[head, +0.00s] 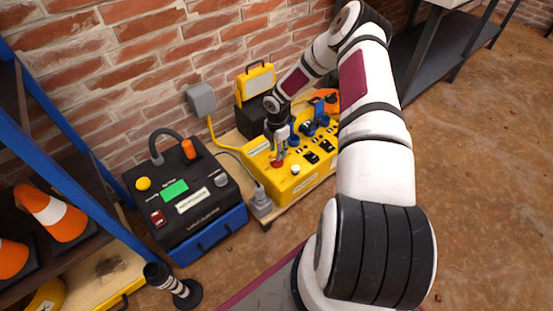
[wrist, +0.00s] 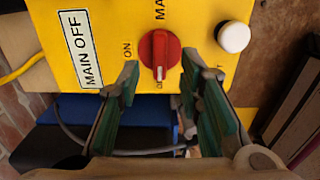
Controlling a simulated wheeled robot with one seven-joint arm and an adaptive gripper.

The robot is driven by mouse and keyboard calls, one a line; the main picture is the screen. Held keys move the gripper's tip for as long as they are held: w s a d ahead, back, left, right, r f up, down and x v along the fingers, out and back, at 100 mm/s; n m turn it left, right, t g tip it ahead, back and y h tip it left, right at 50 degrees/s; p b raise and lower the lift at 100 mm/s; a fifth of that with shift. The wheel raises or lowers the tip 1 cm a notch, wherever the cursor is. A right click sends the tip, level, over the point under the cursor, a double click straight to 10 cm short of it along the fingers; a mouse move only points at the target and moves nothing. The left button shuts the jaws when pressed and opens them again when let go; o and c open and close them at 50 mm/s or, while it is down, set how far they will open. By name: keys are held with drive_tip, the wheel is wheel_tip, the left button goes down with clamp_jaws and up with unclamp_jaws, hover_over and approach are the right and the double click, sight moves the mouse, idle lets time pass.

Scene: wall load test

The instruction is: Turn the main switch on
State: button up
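The main switch is a red rotary knob (wrist: 158,48) on the top of a yellow box (wrist: 208,14). It also shows as a small red spot (head: 277,164) in the head view. A white mark on the knob points to the picture's bottom in the wrist view, toward a partly hidden label. The word ON is printed to the knob's left, and a MAIN OFF label (wrist: 80,48) lies farther left. My gripper (wrist: 160,66) is open, one fingertip on each side of the knob with gaps visible. In the head view my gripper (head: 280,148) is right over the knob.
A white button (wrist: 233,37) sits close to the right finger. Blue sockets (head: 309,128) and black switches stand farther along the box. A black and blue test unit (head: 205,200) with a hose stands at left. A brick wall is behind; open floor lies at right.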

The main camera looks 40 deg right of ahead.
drive_tip(key=shift+f+b, duration=0.5)
drive_tip(key=shift+f, duration=1.4)
drive_tip(key=shift+c, duration=0.5)
clamp_jaws()
